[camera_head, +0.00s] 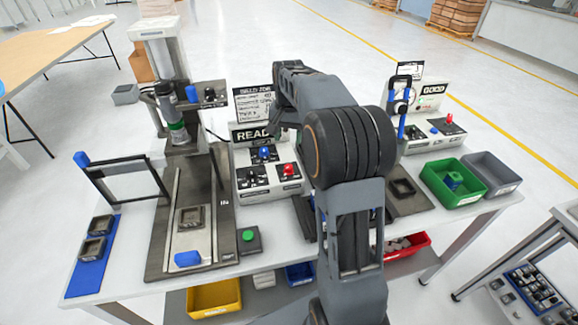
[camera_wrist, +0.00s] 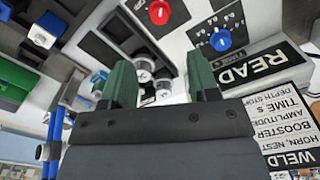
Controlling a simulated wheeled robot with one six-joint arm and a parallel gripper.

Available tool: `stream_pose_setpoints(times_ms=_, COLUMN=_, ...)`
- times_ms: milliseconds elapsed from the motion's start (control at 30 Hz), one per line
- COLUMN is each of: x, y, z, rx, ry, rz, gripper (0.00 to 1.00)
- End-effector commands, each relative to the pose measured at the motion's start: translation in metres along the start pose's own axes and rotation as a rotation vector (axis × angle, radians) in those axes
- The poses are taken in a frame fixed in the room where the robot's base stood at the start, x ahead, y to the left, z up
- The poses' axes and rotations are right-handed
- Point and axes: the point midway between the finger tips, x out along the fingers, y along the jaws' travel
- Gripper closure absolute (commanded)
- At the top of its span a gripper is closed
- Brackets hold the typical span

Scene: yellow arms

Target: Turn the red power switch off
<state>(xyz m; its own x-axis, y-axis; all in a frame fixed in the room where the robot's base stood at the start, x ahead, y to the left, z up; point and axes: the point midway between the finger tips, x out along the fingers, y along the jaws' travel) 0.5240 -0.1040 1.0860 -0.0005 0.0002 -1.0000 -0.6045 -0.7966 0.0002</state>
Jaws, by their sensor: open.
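A red knob (camera_head: 289,169) sits on the white control box (camera_head: 270,187) in front of the READY display (camera_head: 253,135). It also shows at the top edge of the wrist view (camera_wrist: 158,12), with a blue knob (camera_wrist: 220,40) beside it. A second red knob (camera_head: 449,119) is on a box at the right; I cannot tell from the pictures which is the power switch. My gripper (camera_wrist: 162,72) is open, its two green fingers apart with nothing held between them. It touches neither red knob in the wrist view. In the head view my arm hides the gripper.
A press (camera_head: 172,80) with a column stands at the left. A green button (camera_head: 248,236) is near the front. A green bin (camera_head: 455,197) and a grey bin (camera_head: 490,172) stand at the right. A dark frame (camera_head: 125,180) stands at the left.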

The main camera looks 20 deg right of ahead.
Motion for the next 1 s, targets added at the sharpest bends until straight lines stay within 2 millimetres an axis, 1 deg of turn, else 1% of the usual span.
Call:
stream_pose_setpoints(times_ms=33, x=0.009, y=0.001, z=0.001, rx=0.001, ry=-0.005, rz=0.002, gripper=0.45)
stream_pose_setpoints(times_ms=300, x=0.061, y=0.001, z=0.001, rx=0.001, ry=-0.004, rz=0.002, gripper=0.45)
stream_pose_setpoints(times_ms=500, x=0.093, y=0.001, z=0.001, rx=0.0, ry=-0.003, rz=0.001, gripper=0.45)
stream_pose_setpoints(times_ms=700, x=0.114, y=0.001, z=0.0, rx=0.0, ry=-0.001, rz=0.0, gripper=0.45)
stream_pose_setpoints(times_ms=833, x=0.12, y=0.001, z=0.001, rx=0.0, ry=0.0, rz=0.0, gripper=0.45)
stream_pose_setpoints(times_ms=1000, x=0.122, y=0.001, z=0.001, rx=-0.001, ry=0.001, rz=0.0, gripper=0.45)
